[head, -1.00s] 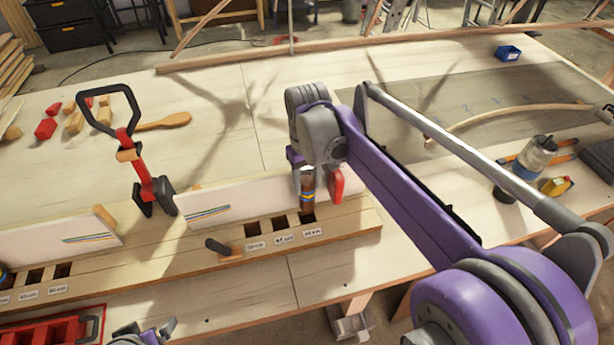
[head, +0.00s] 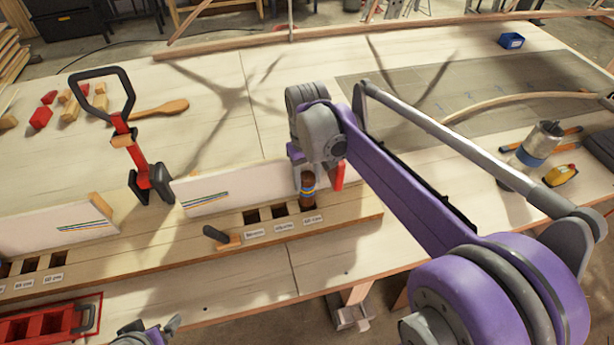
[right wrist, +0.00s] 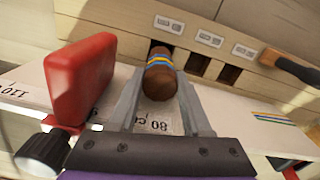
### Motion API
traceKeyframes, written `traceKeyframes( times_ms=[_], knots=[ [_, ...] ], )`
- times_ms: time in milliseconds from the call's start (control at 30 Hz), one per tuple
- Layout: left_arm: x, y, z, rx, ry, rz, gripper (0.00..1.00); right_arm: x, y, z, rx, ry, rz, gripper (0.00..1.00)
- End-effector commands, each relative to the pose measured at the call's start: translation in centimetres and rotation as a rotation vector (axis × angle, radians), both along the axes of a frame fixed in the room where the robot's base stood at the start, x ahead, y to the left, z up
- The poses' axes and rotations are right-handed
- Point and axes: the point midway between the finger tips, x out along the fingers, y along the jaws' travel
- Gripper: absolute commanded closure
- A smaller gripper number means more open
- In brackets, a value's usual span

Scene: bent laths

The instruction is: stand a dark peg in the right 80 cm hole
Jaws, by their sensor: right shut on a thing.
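My right gripper (head: 308,178) is shut on a dark brown peg (head: 308,192) with blue and yellow bands. It holds the peg upright at the rightmost hole of the right-hand row, behind the 80 cm label (head: 313,219). The right wrist view shows the peg (right wrist: 160,82) between the two fingers, its far end meeting the hole (right wrist: 160,47). How deep it sits is hidden. Two neighbouring holes (head: 279,210) are empty. Part of my left gripper (head: 147,332) shows at the bottom edge, away from the holes; its jaws are unclear.
A red block (right wrist: 82,80) stands close beside the right gripper. A white fence board (head: 235,188) runs behind the holes. A dark-handled tool (head: 216,235) lies left of them. A red clamp (head: 143,165) stands further left, and a red tray (head: 85,300) is at the lower left.

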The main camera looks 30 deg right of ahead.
Motion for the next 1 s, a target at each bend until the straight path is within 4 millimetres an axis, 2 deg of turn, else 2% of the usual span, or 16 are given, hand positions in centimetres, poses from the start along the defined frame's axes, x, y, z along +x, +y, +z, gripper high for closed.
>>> traceKeyframes(
  times_ms=[1000],
  knots=[
    [-0.7, 0.0, -2.0, 0.000, 0.014, 0.000, 0.05, 0.0, 0.0, -2.7, 0.000, 0.001, 0.000, 1.00]
  ],
)
